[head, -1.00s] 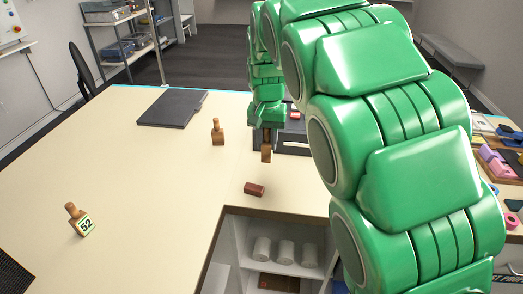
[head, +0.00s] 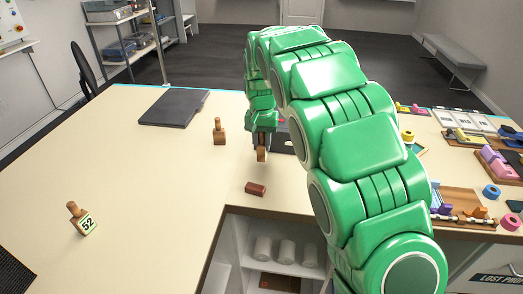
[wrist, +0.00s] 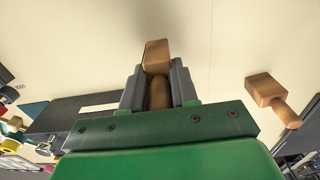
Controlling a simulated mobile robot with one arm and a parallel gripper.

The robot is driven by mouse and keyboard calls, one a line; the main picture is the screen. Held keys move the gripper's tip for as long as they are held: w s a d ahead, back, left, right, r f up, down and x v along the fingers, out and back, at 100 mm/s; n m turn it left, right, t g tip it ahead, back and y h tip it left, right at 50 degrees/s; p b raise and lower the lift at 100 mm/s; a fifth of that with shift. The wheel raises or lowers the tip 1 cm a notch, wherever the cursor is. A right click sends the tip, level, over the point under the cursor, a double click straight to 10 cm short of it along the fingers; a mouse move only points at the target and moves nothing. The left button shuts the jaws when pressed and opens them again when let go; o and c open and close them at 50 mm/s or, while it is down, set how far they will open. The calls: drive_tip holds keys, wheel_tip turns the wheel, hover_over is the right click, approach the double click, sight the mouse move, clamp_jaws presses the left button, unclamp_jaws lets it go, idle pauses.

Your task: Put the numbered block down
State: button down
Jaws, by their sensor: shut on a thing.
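My gripper (head: 262,143) is shut on the round handle of a wooden block (head: 261,155). In the wrist view the block (wrist: 157,52) sticks out beyond the two grey fingers, with the handle between them. No number shows on its visible faces. It is over the table's middle; I cannot tell whether it touches the top. A similar wooden block (head: 219,132) stands on the table to the left of my gripper. Another block (head: 87,222) with a handle and the number 52 on its face stands at the far left.
A red-brown block (head: 256,189) lies near the table's inner edge, above an open shelf with white rolls (head: 263,248). A dark flat board (head: 174,107) lies at the back left. Coloured items and trays crowd the right side. The cream table (head: 150,170) is clear at left centre.

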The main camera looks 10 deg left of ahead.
sight(261, 150)
drive_tip(key=shift+w+a+f, duration=0.1)
drive_tip(key=shift+w+f, duration=0.15)
drive_tip(key=shift+f, duration=1.55)
drive_tip(key=shift+f, duration=0.1)
drive_tip(key=c, duration=0.9)
unclamp_jaws()
drive_tip(key=shift+o, duration=0.2)
wheel_tip(261, 150, up, 12)
drive_tip(key=shift+r, duration=0.1)
